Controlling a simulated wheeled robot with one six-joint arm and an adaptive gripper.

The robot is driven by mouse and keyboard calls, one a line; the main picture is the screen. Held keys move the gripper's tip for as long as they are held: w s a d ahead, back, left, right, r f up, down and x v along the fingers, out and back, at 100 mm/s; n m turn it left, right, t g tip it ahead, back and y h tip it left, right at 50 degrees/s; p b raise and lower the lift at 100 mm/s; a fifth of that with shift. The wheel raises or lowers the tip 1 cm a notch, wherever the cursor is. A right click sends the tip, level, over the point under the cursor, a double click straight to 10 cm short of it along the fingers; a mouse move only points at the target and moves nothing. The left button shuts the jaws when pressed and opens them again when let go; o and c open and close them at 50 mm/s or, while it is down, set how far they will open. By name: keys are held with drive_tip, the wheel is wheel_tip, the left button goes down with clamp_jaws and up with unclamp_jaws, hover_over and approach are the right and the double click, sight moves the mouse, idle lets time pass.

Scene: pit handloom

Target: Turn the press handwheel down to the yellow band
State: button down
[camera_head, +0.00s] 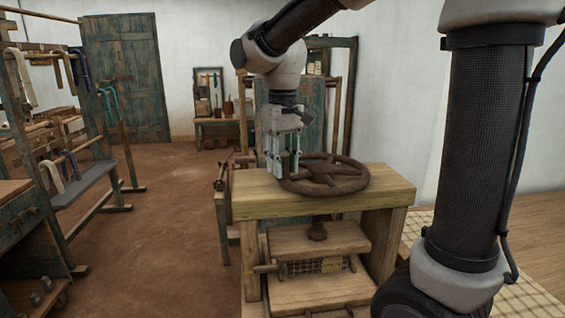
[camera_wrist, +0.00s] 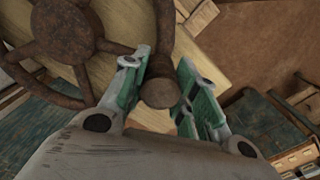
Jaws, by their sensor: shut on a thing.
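The press handwheel (camera_head: 322,172) is a rusty brown spoked wheel lying flat above the press's wooden top beam (camera_head: 385,190). My gripper (camera_head: 282,176) points down at the wheel's left side. In the wrist view my gripper (camera_wrist: 163,72) has its green-padded fingers on either side of a rusty upright handle knob (camera_wrist: 160,93) at the wheel's rim, and is shut on it. The wheel's hub and spokes (camera_wrist: 62,32) show at the upper left there. Below the beam, a dark screw end (camera_head: 317,232) meets a wooden plate (camera_head: 320,239). A small yellowish patch (camera_head: 331,264) shows under the plate.
A wooden rack with hanging yarn (camera_head: 22,80) and a blue-grey bench (camera_head: 85,185) stand at the left. A checked cloth (camera_head: 525,300) lies on a surface at the right. A dark wooden frame stands behind the press. The earthen floor (camera_head: 150,235) left of the press is clear.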

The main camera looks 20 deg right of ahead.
drive_tip(key=shift+w, duration=0.1)
drive_tip(key=shift+w+m, duration=1.3)
drive_tip(key=shift+m, duration=0.1)
drive_tip(key=w+m, duration=0.1)
drive_tip(key=w+d+m, duration=0.1)
drive_tip(key=w+m, duration=0.3)
drive_tip(key=shift+w+d, duration=0.1)
drive_tip(key=shift+d, duration=0.15)
drive_tip(key=w+d+m, duration=0.1)
drive_tip(key=m, duration=0.1)
drive_tip(key=w+d+m, duration=0.2)
drive_tip(key=m, duration=0.1)
drive_tip(key=shift+w+d, duration=0.1)
drive_tip(key=shift+w, duration=0.05)
drive_tip(key=shift+w+d+m, duration=0.6)
drive_tip(key=shift+d+m, duration=0.35)
drive_tip(key=shift+m, duration=0.15)
drive_tip(key=shift+w+d+m, duration=0.2)
drive_tip(key=shift+d+m, duration=0.4)
drive_tip(key=shift+w+d+m, duration=0.15)
drive_tip(key=shift+d+m, duration=0.4)
drive_tip(key=shift+m, duration=0.05)
